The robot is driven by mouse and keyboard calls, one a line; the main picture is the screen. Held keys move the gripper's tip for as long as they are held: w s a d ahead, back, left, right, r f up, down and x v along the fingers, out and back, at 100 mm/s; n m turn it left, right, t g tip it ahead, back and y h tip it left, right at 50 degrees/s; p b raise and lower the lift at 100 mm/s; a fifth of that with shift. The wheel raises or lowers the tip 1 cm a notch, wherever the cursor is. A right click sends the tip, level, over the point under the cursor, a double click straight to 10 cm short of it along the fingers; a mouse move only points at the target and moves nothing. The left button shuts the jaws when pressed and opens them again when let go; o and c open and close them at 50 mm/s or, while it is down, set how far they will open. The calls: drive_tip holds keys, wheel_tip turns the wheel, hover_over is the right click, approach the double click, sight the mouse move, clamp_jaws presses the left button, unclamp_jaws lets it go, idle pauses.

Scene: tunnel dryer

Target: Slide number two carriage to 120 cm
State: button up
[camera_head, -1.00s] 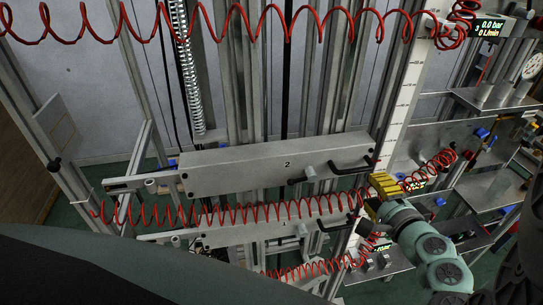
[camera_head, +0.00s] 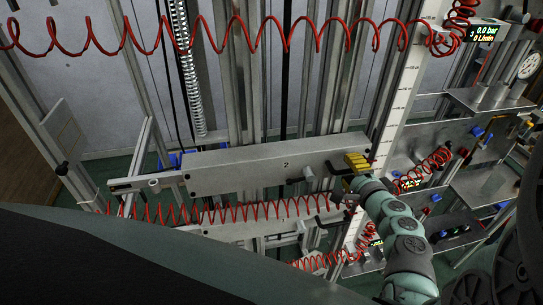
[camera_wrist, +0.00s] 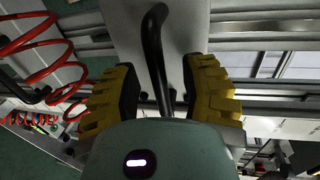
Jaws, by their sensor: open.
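The number two carriage (camera_head: 240,169) is a long grey metal box marked "2", lying across the vertical rails in the head view. It has a clamp knob (camera_head: 302,174) and a black bar handle at its right end. In the wrist view the black handle (camera_wrist: 154,50) runs between the two open yellow fingers (camera_wrist: 160,95), with a gap on each side. The white scale (camera_head: 393,115) stands upright just right of the carriage; its numbers are too small to read.
The lower carriage (camera_head: 262,229) hangs below number two. Red coiled hoses (camera_head: 200,214) cross in front of it, and another spans the top (camera_head: 290,40). Metal shelves (camera_head: 480,100) with fittings stand at the right. A tilted grey panel (camera_head: 64,130) is at the left.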

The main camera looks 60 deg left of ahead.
drive_tip(key=shift+o, duration=0.5)
drive_tip(key=shift+a, duration=0.1)
clamp_jaws()
